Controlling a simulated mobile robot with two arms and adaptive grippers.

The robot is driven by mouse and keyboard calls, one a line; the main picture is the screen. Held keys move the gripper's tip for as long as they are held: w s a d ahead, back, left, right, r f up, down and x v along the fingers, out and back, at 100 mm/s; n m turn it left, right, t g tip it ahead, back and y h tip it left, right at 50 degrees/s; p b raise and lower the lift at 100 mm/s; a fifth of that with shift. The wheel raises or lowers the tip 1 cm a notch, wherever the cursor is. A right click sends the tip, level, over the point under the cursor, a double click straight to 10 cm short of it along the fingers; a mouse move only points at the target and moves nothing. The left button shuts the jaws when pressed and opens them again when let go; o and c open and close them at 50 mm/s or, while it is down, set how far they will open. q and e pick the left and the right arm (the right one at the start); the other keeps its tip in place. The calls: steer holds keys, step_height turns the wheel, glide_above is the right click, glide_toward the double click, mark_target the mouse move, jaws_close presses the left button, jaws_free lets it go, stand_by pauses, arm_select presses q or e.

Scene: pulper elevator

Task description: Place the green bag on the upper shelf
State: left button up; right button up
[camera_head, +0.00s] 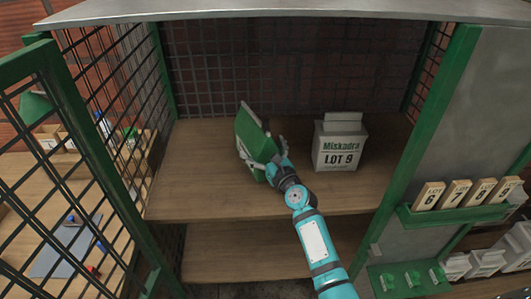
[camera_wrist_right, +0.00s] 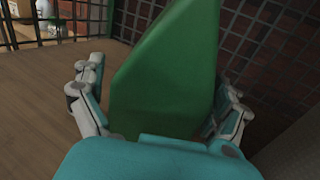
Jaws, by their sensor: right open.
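The green bag (camera_head: 249,131) is at the upper shelf (camera_head: 195,165), left of the white bag, and looks tilted to the left in the head view. My right gripper (camera_head: 265,167) is at the bag's near lower side, its fingers spread. In the right wrist view, the green bag (camera_wrist_right: 165,75) stands between the two open fingers of the right gripper (camera_wrist_right: 160,98), with a visible gap at the upper left finger. The bag's lower part is hidden by the gripper, so I cannot tell whether it rests fully on the boards. My left gripper is not in view.
A white bag marked "Miskadra LOT 9" (camera_head: 340,145) stands to the right on the same shelf. A lower shelf (camera_head: 235,252) lies beneath. Green-framed mesh (camera_head: 100,130) bounds the left; a grey panel with a green rack of number blocks (camera_head: 455,212) is at right.

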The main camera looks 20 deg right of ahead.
steer(key=s, duration=0.4)
steer(key=s+d, duration=0.1)
steer(key=s, duration=0.7)
steer(key=shift+d+r+b, duration=0.1)
steer(key=shift+d+b, duration=0.05)
steer(key=shift+b, duration=0.2)
